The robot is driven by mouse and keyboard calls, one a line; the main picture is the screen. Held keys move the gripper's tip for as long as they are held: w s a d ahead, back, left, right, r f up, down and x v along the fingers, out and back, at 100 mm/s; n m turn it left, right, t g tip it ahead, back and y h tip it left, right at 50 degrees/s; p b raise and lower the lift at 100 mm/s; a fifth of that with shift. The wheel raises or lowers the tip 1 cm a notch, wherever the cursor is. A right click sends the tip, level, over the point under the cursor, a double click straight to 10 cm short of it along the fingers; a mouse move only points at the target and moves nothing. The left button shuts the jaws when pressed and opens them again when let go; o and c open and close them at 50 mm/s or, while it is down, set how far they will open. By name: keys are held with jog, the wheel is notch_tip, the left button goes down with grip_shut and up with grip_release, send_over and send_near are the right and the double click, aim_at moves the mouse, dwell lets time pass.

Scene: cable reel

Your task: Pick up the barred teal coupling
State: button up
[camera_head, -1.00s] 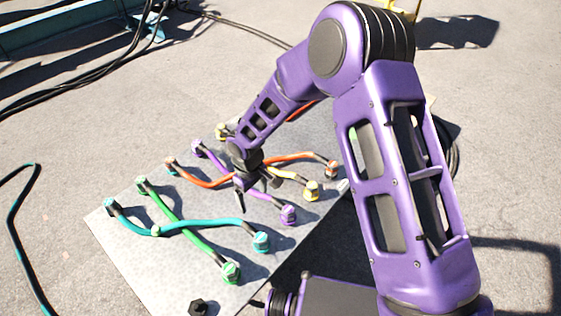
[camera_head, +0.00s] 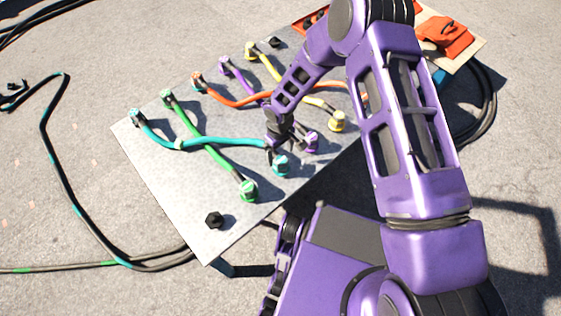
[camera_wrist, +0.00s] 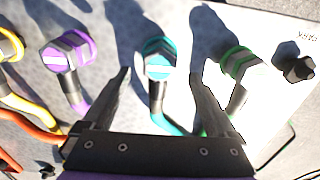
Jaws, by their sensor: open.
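The teal coupling with a pale bar (camera_wrist: 160,66) shows in the wrist view, between and beyond the two fingertips of my gripper (camera_wrist: 162,76). In the head view this teal coupling (camera_head: 281,169) is at the near edge of the grey board, at the end of the teal cable (camera_head: 228,143). My gripper (camera_head: 283,150) is close above and behind it there, and partly hides the cable's end. The jaws are open with nothing between them that I can see gripped. Another teal coupling (camera_head: 137,117) sits at the cable's far left end.
The purple coupling (camera_wrist: 68,52) lies left of my fingers and the green coupling (camera_wrist: 240,62) right, close to the right finger. A black knob (camera_head: 214,220) stands on the board (camera_head: 170,190). The teal and green cables cross. A yellow coupling (camera_head: 337,121) is farther right.

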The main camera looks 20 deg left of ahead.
aim_at(281, 158)
notch_tip(281, 158, down, 4)
jog(key=shift+d+r, duration=0.1)
jog(key=shift+r, duration=0.15)
grip_shut()
dwell(0.3)
